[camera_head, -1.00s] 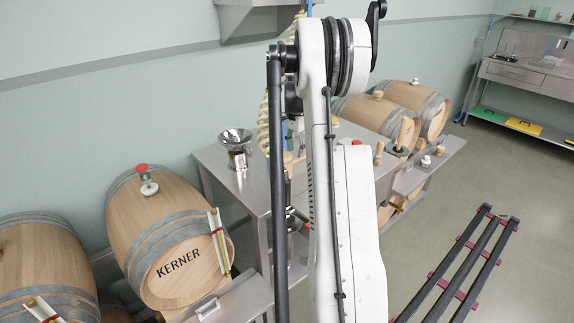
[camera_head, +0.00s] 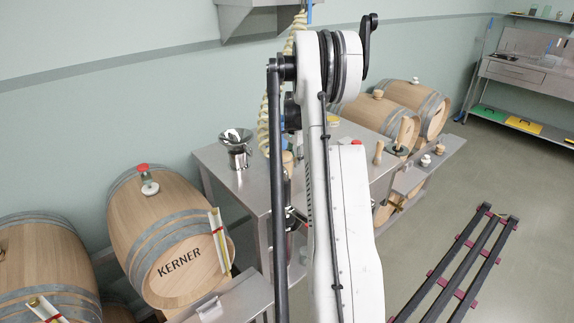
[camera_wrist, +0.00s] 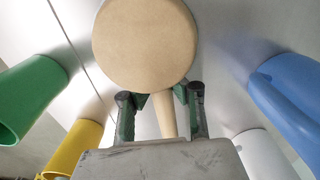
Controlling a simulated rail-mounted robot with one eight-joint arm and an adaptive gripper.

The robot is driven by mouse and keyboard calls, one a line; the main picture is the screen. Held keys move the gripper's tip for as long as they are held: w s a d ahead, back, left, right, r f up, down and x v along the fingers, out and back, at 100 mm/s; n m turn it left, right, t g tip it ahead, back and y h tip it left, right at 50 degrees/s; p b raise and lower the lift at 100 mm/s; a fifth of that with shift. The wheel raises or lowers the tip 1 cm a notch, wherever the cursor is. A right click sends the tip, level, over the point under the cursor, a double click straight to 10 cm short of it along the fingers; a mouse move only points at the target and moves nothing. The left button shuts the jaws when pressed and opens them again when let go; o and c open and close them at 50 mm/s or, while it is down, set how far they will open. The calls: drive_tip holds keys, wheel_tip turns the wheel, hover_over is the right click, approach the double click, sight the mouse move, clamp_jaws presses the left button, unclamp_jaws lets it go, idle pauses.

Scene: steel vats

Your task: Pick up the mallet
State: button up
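The wooden mallet fills the upper middle of the wrist view, its round head (camera_wrist: 145,45) close to the camera and its pale handle (camera_wrist: 164,116) running down from it. My gripper (camera_wrist: 160,98) has its two green fingers apart, one on each side of the handle. They look open, with gaps beside the handle; any contact further in is hidden. In the head view my arm hides the gripper. A tan wooden piece (camera_head: 287,160) shows beside the arm on the steel table, perhaps the mallet.
In the wrist view, green (camera_wrist: 30,97), yellow (camera_wrist: 75,150), blue (camera_wrist: 290,95) and white (camera_wrist: 262,152) objects surround the gripper.

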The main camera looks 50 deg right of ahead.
clamp_jaws()
drive_tip(key=shift+r, duration=0.1)
drive_tip(key=shift+r, duration=0.45)
drive_tip(key=r, duration=0.3)
drive_tip(key=shift+w+a+r+b, duration=0.15)
drive_tip(key=shift+a+b, duration=0.15)
drive_tip(key=w+a+r+b, duration=0.1)
drive_tip(key=w+a+r, duration=0.2)
drive_tip(key=a+r, duration=0.3)
drive_tip(key=a, duration=0.4)
drive_tip(key=shift+w+a+r, duration=0.15)
drive_tip(key=shift+a+r, duration=0.15)
drive_tip(key=shift+r, duration=0.05)
